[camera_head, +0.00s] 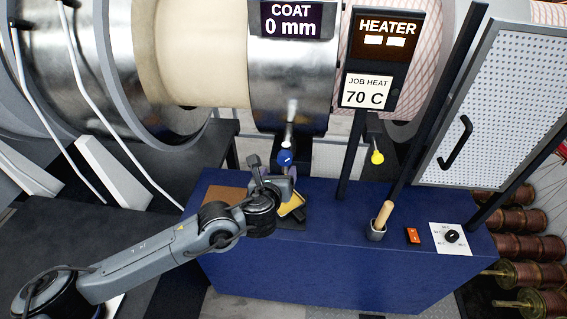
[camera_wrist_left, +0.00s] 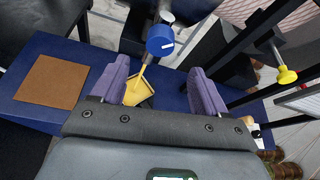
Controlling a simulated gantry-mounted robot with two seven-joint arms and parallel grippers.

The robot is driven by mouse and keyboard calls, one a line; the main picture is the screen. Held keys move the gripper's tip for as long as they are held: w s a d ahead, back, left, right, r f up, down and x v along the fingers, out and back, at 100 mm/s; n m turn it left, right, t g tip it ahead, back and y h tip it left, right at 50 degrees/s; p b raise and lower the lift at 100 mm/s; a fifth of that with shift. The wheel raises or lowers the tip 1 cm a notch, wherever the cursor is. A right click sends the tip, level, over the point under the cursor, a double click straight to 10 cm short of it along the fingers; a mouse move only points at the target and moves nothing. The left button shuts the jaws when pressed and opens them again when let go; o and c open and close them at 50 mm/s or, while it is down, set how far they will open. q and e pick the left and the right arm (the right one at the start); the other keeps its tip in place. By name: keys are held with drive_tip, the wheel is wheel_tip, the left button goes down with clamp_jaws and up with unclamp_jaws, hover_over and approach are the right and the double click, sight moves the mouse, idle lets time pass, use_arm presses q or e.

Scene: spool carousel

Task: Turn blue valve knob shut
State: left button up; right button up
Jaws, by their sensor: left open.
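The blue valve knob (camera_head: 285,157) sits at the end of a metal pipe below the silver drum, above the back edge of the blue bench. In the left wrist view the blue knob (camera_wrist_left: 160,40) has a white mark line on its face. My left gripper (camera_head: 272,170) is just in front of the knob. In the left wrist view its two purple fingers (camera_wrist_left: 158,88) are spread apart and empty, and the knob lies beyond the gap between them. A yellow stream (camera_wrist_left: 143,72) runs below the knob into a tray. My right gripper is not in view.
A yellow knob (camera_head: 377,157) hangs to the right. The tray with yellow liquid (camera_head: 292,204) and a brown square (camera_head: 224,196) lie on the blue bench (camera_head: 330,255). A brush in a cup (camera_head: 377,232), an orange switch (camera_head: 413,235) and a black dial (camera_head: 452,236) stand at right.

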sight(284, 161)
use_arm(q)
drive_tip(key=shift+x, duration=4.8)
drive_tip(key=c, duration=1.1)
